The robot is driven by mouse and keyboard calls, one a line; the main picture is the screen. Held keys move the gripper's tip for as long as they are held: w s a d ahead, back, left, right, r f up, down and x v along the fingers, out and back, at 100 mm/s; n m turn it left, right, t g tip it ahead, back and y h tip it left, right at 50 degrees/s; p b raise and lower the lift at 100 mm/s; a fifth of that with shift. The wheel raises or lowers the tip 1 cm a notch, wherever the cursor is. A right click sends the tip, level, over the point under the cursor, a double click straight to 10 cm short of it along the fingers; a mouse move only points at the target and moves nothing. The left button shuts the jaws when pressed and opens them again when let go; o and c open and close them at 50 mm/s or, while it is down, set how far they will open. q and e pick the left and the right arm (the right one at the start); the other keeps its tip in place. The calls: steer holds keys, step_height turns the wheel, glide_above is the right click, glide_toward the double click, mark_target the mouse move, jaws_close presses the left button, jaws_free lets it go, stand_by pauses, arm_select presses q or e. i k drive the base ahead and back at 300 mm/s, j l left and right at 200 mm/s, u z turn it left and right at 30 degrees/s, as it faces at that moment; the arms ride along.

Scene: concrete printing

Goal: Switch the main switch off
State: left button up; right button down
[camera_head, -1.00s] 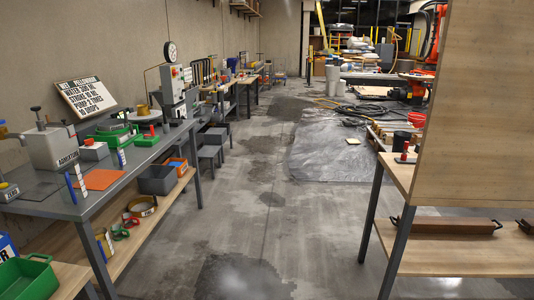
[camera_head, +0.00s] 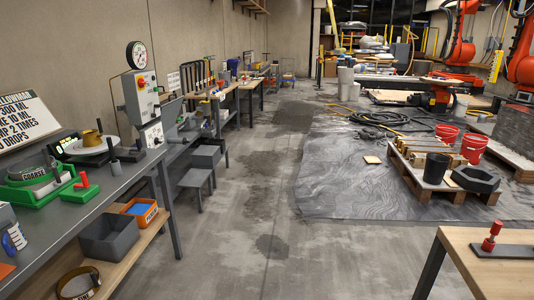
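I cannot pick out a main switch for certain in the head view. A grey machine (camera_head: 136,97) on the left bench carries a control box with small coloured buttons, too small to read, under a round dial gauge (camera_head: 137,54). Neither of my grippers is in view.
The grey-topped bench (camera_head: 90,207) runs along the left, with grey stools (camera_head: 197,178) beside it. A wooden table (camera_head: 468,262) with a red-handled tool stands front right. Further right are a pallet with red buckets (camera_head: 473,148) and orange robot arms (camera_head: 460,50). The middle floor is clear.

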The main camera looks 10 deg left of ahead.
mark_target(141, 82)
steer(key=i+u, duration=0.2)
steer(key=i, duration=0.35)
steer(key=i+u, duration=0.15)
steer(key=i, duration=0.45)
steer(key=i+u, duration=0.2)
steer(key=i, duration=0.35)
steer(key=i+l+u, duration=0.2)
steer(key=i, duration=0.35)
steer(key=i+l+u, duration=0.1)
steer(key=i+u, duration=0.3)
steer(key=i+l+u, duration=0.25)
steer(key=i+u, duration=0.15)
steer(key=i, duration=0.2)
steer(key=i+l+u, duration=0.75)
steer(key=i+l, duration=0.05)
steer(key=l, duration=0.05)
